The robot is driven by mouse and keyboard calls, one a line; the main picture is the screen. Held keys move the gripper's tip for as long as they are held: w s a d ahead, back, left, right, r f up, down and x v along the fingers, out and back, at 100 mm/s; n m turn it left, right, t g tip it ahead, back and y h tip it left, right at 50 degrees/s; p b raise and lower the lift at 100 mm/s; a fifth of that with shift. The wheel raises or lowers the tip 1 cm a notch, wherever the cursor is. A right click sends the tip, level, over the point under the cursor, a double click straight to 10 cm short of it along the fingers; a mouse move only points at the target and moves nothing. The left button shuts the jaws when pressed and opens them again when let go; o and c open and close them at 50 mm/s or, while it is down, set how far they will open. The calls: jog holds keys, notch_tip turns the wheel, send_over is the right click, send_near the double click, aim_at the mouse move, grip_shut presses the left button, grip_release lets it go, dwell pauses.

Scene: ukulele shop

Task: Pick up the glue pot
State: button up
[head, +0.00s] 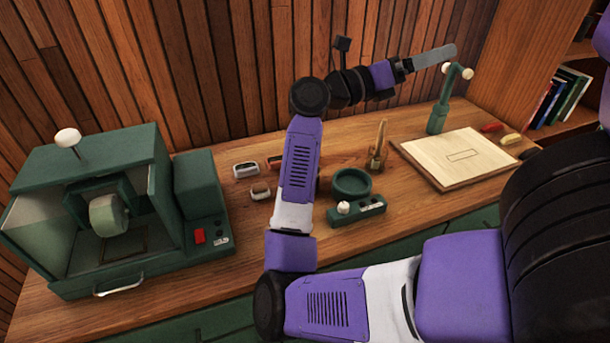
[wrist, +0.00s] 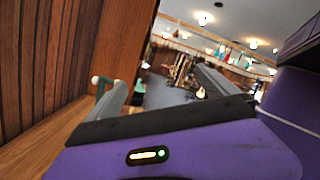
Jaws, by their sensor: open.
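A small brass-brown pot-like thing (head: 376,164) with an upright handle stands on the bench in the head view; it looks like the glue pot, though it is small. Left of it is a round, dark green open-topped vessel (head: 351,184) behind a green control box (head: 357,211) with a white knob. My gripper (head: 438,56) is raised high above the back right of the bench, pointing right, well away from both. In the wrist view, its two grey fingers stand apart (wrist: 155,95) with nothing between them. My arm hides part of the bench left of the vessel.
A large green machine (head: 112,210) fills the left of the wooden bench (head: 245,262). A green stand with white knobs (head: 438,117) is below my gripper, by a pale board (head: 459,157). Small items (head: 246,169) lie left of my arm. Wooden wall (head: 240,75) behind.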

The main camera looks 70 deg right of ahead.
jog(key=w+d+f+m+t+y, duration=0.1)
jog(key=w+f+m+t+y, duration=0.2)
jog(key=f, duration=0.5)
jog(key=w+f+m+t+y, duration=0.1)
jog(key=w+f+t+y, duration=0.1)
jog(key=f+t+y, duration=0.4)
jog(key=w+a+f+m+t+y+p, duration=0.1)
jog(key=w+a+f+t+y, duration=0.25)
jog(key=w, duration=0.55)
jog(key=w+a+f+m+t+y, duration=0.1)
jog(key=w+a+f+t, duration=0.2)
jog(key=w+a+f, duration=0.4)
jog(key=shift+w+d+f+p, duration=0.15)
jog(key=shift+d+f+p, duration=0.25)
jog(key=shift+f, duration=0.6)
jog(key=shift+w+d+f+p, duration=0.1)
jog(key=shift+d+f+p, duration=0.25)
jog(key=shift+f, duration=0.6)
jog(key=shift+w+d+f+p, duration=0.15)
jog(key=shift+d+f+p, duration=0.25)
jog(key=shift+f, duration=0.6)
jog(key=shift+a, duration=0.1)
jog(key=shift+c, duration=0.5)
jog(key=c, duration=1.7)
jog(key=shift+o, duration=0.2)
jog(key=shift+r, duration=0.2)
